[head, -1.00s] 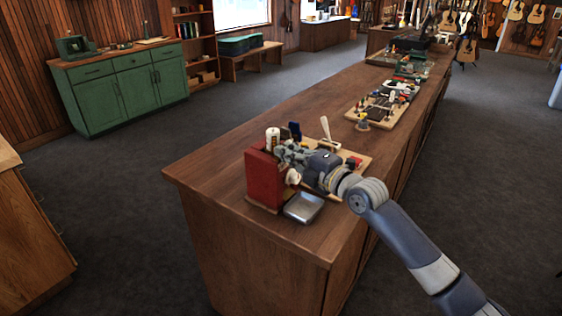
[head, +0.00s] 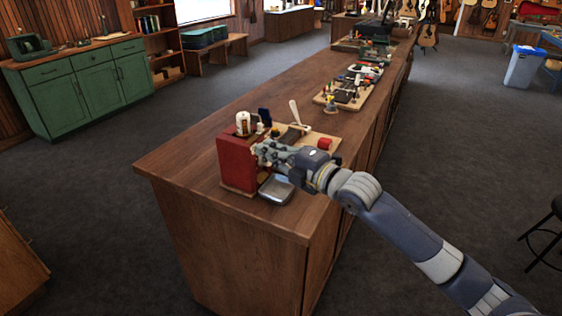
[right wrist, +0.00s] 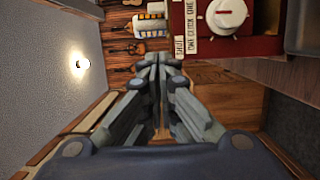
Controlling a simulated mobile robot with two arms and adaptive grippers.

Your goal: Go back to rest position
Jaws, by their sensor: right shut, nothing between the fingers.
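My right gripper (head: 260,152) is shut and empty, close to the upper right side of a red box (head: 236,166) on the near end of the long wooden counter (head: 180,158). Whether it touches the box cannot be told. In the right wrist view the closed fingertips (right wrist: 160,62) are in the middle. The red box (right wrist: 262,46) shows there at upper right, with a white dial (right wrist: 229,14) and printed labels. My left gripper is not in view.
A small metal tray (head: 276,190) is beside the red box. A board with tools (head: 347,94) lies farther along the counter. A green cabinet (head: 85,85) stands at left, a blue bin (head: 522,68) at far right. Dark floor is open on both sides.

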